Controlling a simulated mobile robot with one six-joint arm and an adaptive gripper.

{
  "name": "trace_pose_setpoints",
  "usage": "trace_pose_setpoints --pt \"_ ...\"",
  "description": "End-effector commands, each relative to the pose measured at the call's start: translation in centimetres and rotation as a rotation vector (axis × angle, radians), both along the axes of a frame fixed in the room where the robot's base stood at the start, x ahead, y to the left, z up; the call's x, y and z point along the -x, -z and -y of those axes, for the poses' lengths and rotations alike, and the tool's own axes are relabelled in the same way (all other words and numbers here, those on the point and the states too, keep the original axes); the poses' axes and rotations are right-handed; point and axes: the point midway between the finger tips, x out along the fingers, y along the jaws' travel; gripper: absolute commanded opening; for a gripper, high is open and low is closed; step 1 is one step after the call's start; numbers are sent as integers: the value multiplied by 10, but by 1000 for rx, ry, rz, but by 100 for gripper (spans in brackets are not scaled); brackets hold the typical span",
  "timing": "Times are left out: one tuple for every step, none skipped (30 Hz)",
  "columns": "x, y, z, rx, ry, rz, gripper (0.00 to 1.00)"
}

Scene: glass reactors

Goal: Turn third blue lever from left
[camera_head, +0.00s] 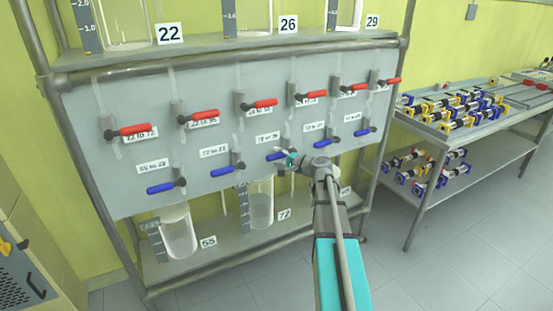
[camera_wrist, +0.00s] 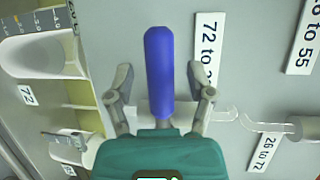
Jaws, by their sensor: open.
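The third blue lever from the left (camera_head: 273,156) sits on the grey panel in the head view, partly hidden by my gripper (camera_head: 287,156). In the wrist view the blue lever (camera_wrist: 158,72) stands between the two spread fingers of my gripper (camera_wrist: 159,82). A gap shows on each side of the lever, so the fingers do not appear to grip it. A label starting "72 to" (camera_wrist: 207,50) is just right of the lever.
Other blue levers, such as the second from the left (camera_head: 224,171) and the fourth (camera_head: 324,145), flank it. Red levers (camera_head: 260,104) run above. Glass vessels (camera_head: 261,206) stand on the shelf below. A side table (camera_head: 480,128) is at the right.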

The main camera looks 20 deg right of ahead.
Motion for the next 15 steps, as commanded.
trace_pose_setpoints --pt "-4 1 -2 0 -1 0 69" --pt "-5 1 -2 0 -1 0 69" --pt "-7 1 -3 0 -1 0 69" --pt "-7 1 -4 0 -1 0 69" --pt "-8 1 -4 0 -1 0 69" --pt "-8 1 -4 0 -1 0 69" --pt "-9 1 -4 0 -1 0 69" --pt "-9 1 -4 0 -1 0 69" --pt "-9 1 -4 0 0 0 69" --pt "-9 1 -4 0 0 0 69" --pt "-9 1 -4 0 -1 0 69" --pt "-8 1 -4 0 -1 0 69" --pt "-8 1 -5 0 -1 0 69" --pt "-8 1 -5 0 -1 0 69" --pt "-8 1 -5 0 -1 0 66"
